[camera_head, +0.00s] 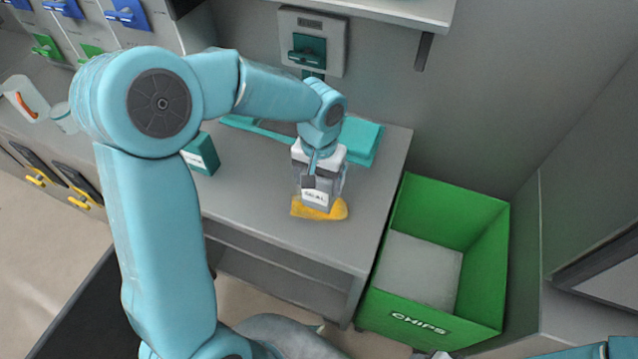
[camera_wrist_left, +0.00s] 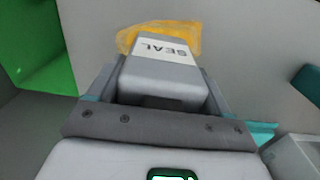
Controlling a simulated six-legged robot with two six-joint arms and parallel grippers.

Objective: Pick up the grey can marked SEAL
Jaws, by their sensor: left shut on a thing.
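The grey can marked SEAL (camera_head: 316,197) is over the workbench top, its white label facing the head camera. My left gripper (camera_head: 320,182) comes down on it from above and is shut on it, one finger on each side. In the left wrist view the can (camera_wrist_left: 163,75) sits between the two fingers, with its label at the far end. A yellow, cloth-like thing (camera_head: 335,210) shows right at the can's lower end; I cannot tell whether the can touches it.
The grey workbench (camera_head: 370,215) also bears a teal box (camera_head: 201,155) and a flat teal thing (camera_head: 362,139) behind the gripper. A green bin marked CHIPS (camera_head: 425,318) stands to the right. A wall box with a teal handle (camera_head: 308,50) is behind. The bench's front right is clear.

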